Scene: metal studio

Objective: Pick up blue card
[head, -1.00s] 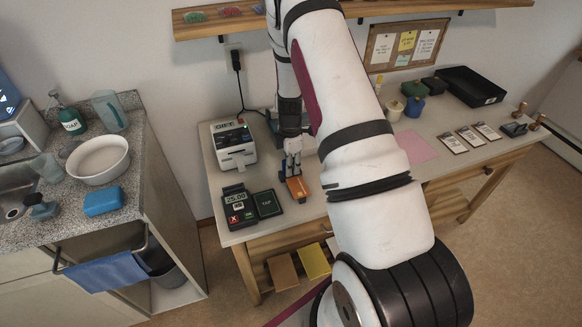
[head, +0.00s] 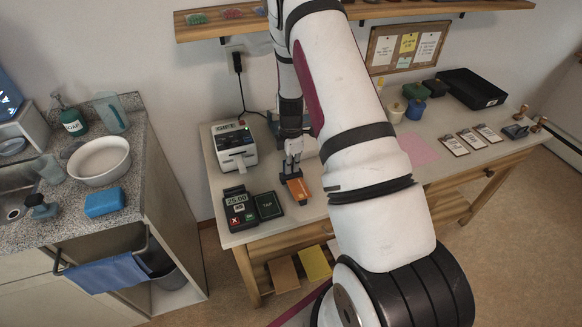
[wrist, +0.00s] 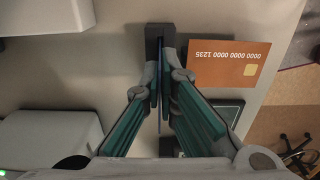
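In the wrist view, my gripper (wrist: 161,85) has its fingertips close together at a dark upright block (wrist: 156,32). A thin blue strip, seen edge-on between the fingertips, may be the blue card; its face is hidden. I cannot tell whether the fingers touch it. An orange card (wrist: 230,63) with a gold chip lies just right of the fingertips. In the head view, my gripper (head: 292,160) points down over the table, just behind the orange card (head: 298,188). No blue card face shows there.
A card terminal (head: 238,209) with a dark tap pad (head: 269,205) lies left of the orange card. A white printer (head: 234,146) stands behind them. A pink sheet (head: 418,149), clipboards (head: 466,140) and a black tray (head: 472,88) are to the right.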

